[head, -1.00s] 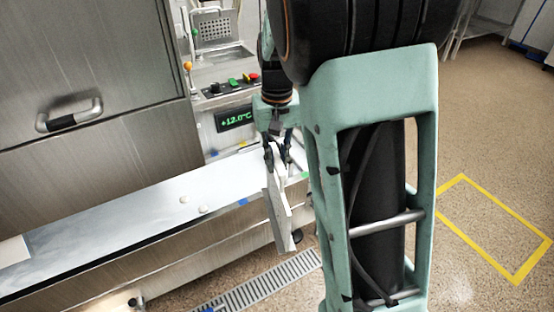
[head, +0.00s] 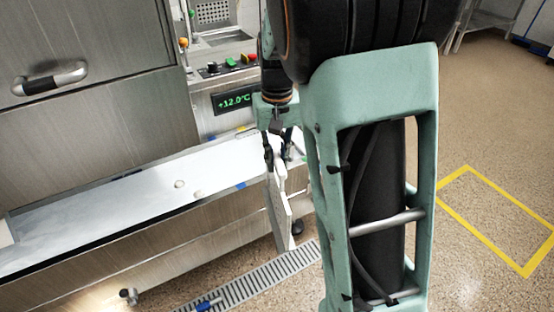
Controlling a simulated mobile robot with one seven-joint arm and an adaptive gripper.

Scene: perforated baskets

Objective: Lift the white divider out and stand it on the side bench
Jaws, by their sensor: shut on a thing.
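The white divider (head: 281,205) is a thin flat panel, seen nearly edge-on in the head view. It hangs upright below my gripper (head: 277,152), which is shut on its upper part. The divider is in front of the right end of the long steel bench (head: 110,197), and its lower end hangs below the level of the bench top. The fingertips are small and dark here, and my arm hides what lies to the right of them. I cannot tell whether the divider touches the bench edge.
A control panel with a +12.0°C display (head: 235,101) and coloured buttons stands behind my gripper. Two small pale round pieces (head: 180,184) lie on the bench. A floor drain grate (head: 250,281) runs below. The floor inside the yellow outline (head: 497,207) is clear.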

